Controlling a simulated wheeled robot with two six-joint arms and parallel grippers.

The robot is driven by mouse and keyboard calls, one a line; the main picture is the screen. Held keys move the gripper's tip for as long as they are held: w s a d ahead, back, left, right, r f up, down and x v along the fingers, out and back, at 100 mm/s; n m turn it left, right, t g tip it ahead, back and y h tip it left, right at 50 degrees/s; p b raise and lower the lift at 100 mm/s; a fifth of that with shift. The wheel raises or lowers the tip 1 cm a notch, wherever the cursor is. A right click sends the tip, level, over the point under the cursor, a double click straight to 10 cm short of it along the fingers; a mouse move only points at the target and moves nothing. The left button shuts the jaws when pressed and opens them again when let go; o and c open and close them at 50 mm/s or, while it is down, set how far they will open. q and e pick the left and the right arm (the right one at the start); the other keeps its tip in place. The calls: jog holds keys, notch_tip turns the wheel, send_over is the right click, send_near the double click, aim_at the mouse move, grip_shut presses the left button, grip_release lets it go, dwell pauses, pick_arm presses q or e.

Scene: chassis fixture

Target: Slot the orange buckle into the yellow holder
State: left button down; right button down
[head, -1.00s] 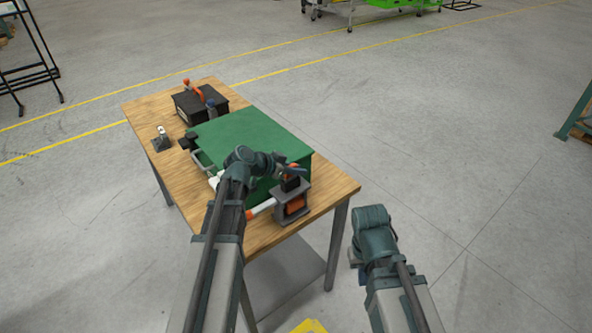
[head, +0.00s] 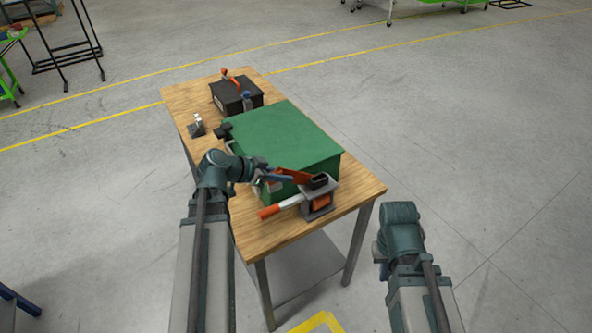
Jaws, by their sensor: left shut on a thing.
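My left gripper (head: 268,172) is shut on an orange flat piece, which I take to be the orange buckle (head: 295,176). It is held tilted in front of the green box, just left of a grey holder block (head: 318,199) with a dark opening on top and orange in its side. I cannot tell whether buckle and block touch. No clearly yellow holder shows on the table. My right gripper (head: 380,262) hangs right of the table, mostly hidden behind its wrist, so its jaws are unclear.
A green box (head: 285,135) fills the table's middle. A white bar with an orange end (head: 280,207) lies left of the grey block. A black box (head: 236,96) with an orange handle stands at the back, with a small grey clamp (head: 196,126) nearby. The wooden tabletop's (head: 270,230) front corner is clear.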

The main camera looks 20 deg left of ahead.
pick_arm(q)
jog(key=shift+s+a, duration=0.25)
jog(key=shift+s, duration=0.15)
jog(key=s+d+m+g+h, duration=0.2)
jog(key=s+d+m, duration=0.1)
jog(key=d, duration=0.8)
jog(key=shift+d, duration=0.15)
